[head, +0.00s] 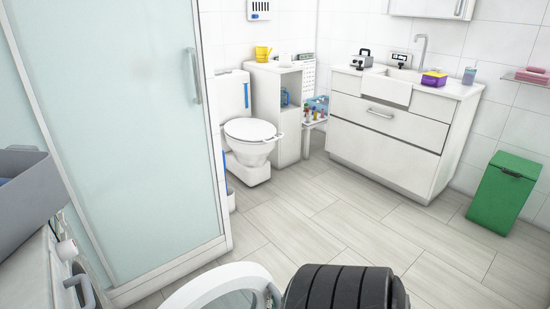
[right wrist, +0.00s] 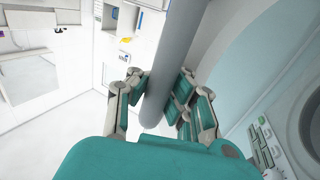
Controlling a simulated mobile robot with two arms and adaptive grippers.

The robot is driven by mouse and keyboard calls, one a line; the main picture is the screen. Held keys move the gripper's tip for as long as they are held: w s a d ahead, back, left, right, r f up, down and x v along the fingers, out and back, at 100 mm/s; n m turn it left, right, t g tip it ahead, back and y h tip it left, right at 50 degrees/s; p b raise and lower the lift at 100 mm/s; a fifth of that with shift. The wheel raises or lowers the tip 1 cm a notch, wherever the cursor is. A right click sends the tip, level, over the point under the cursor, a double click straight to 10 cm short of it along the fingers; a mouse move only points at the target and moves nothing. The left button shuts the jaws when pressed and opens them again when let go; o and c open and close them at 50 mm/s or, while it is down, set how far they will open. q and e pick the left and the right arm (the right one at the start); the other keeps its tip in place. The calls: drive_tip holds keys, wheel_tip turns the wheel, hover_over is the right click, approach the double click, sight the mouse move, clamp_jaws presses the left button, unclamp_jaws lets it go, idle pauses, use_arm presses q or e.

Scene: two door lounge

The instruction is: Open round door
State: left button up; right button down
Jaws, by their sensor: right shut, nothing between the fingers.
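The round door (head: 215,280) is a white ring with a glass middle at the bottom edge of the head view, cut off below. It appears to stand out from the white washing machine (head: 45,270) at the lower left. My right gripper (head: 272,298) is mostly hidden beside the ring's right edge. In the right wrist view its teal and grey fingers (right wrist: 158,105) lie on either side of a long grey bar (right wrist: 170,60), which may be the door's rim edge-on. The gripper is shut with nothing held; contact with the rim cannot be told. My left gripper is out of view.
A frosted shower door (head: 125,130) stands behind the washing machine. A grey basket (head: 30,190) sits on the machine. A toilet (head: 250,135), a white vanity (head: 390,125) and a green bin (head: 503,190) line the back. The tiled floor (head: 340,215) between is clear.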

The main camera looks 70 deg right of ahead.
drive_tip(key=shift+w+a, duration=0.25)
drive_tip(key=shift+w, duration=0.05)
drive_tip(key=c, duration=1.5)
unclamp_jaws()
drive_tip(key=shift+o, duration=0.2)
